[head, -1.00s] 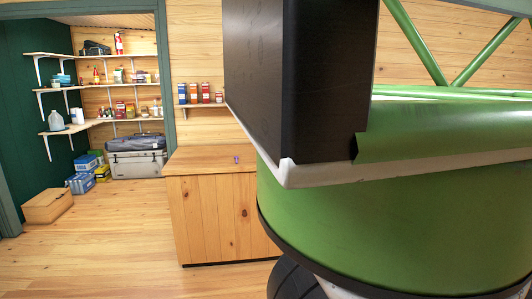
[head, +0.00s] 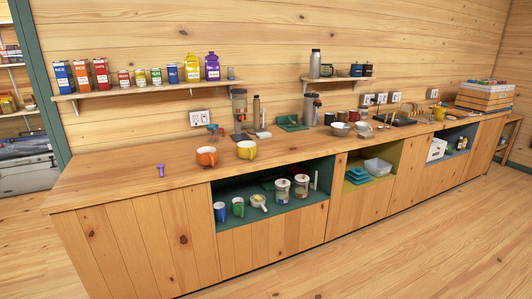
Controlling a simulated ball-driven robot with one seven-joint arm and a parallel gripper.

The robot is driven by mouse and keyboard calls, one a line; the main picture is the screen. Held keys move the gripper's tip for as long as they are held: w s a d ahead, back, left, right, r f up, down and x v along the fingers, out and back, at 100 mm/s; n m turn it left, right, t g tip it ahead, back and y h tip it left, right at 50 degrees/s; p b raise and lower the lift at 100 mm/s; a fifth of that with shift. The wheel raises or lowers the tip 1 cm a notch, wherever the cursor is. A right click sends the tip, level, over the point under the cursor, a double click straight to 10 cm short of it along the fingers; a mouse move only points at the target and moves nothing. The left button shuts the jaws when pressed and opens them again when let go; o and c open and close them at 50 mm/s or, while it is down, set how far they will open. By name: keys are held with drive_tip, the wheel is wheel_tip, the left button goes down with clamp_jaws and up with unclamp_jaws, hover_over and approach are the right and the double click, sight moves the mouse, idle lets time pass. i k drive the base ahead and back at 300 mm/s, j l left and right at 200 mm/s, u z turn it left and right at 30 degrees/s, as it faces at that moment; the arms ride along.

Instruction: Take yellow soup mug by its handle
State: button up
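A wide yellow mug (head: 246,150) stands upright on the wooden counter (head: 130,183), left of the middle in the head view. Its handle is too small to make out clearly. An orange mug (head: 207,157) of similar shape stands just to its left, with a small gap between them. Another yellow mug (head: 439,113) stands far off toward the right end of the counter. My gripper is not in view.
A purple object (head: 161,170) stands on the counter's left part. A coffee maker (head: 239,109) and green tray (head: 291,123) are behind the mugs. A shelf (head: 150,88) with boxes and tins hangs above. The wooden floor (head: 400,245) in front is clear.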

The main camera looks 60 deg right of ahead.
sight(247, 150)
drive_tip(key=z, duration=1.15)
drive_tip(key=i+l+u, duration=0.25)
drive_tip(key=i+l, duration=0.3)
